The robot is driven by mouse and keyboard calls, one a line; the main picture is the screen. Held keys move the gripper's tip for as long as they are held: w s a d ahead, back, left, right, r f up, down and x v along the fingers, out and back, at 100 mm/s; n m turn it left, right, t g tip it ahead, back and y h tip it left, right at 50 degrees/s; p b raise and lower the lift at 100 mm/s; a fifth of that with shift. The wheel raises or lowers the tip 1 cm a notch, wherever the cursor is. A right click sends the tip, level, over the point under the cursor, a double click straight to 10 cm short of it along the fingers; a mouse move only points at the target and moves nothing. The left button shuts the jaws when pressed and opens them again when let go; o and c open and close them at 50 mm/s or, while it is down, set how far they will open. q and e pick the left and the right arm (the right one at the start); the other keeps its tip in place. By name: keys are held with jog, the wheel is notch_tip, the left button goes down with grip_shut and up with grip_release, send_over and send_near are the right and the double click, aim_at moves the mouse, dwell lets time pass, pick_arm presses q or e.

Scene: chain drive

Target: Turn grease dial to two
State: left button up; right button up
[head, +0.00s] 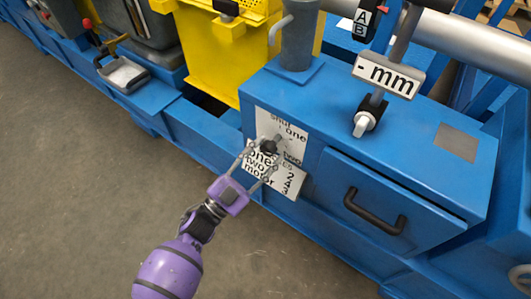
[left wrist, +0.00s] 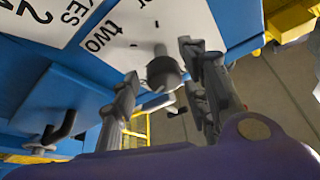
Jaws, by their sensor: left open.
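The grease dial (head: 269,147) is a small dark round knob on a white plate (head: 292,128) on the front of the blue housing. The plate reads "shut", "one" and "two". In the left wrist view the dial (left wrist: 164,72) shows between my fingertips, with "two" printed to its left. A light grey piece sticks out from the knob there; its exact setting is hard to tell. My left gripper (head: 260,160) is open, its fingers spread on either side of the dial. I cannot tell whether they touch it. My right gripper is not in view.
A lower white label (head: 290,183) is partly covered by my fingers. A drawer with a black handle (head: 375,211) is to the right. A small grey-white knob (head: 362,124) and a "- mm" sign (head: 389,75) are on top. Open floor (head: 80,200) lies at the left.

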pick_arm(q)
jog(key=shift+w+d, duration=0.1)
jog(key=shift+d, duration=0.1)
jog(key=shift+c, duration=0.5)
jog(key=c, duration=0.9)
jog(key=shift+c, duration=0.3)
grip_shut()
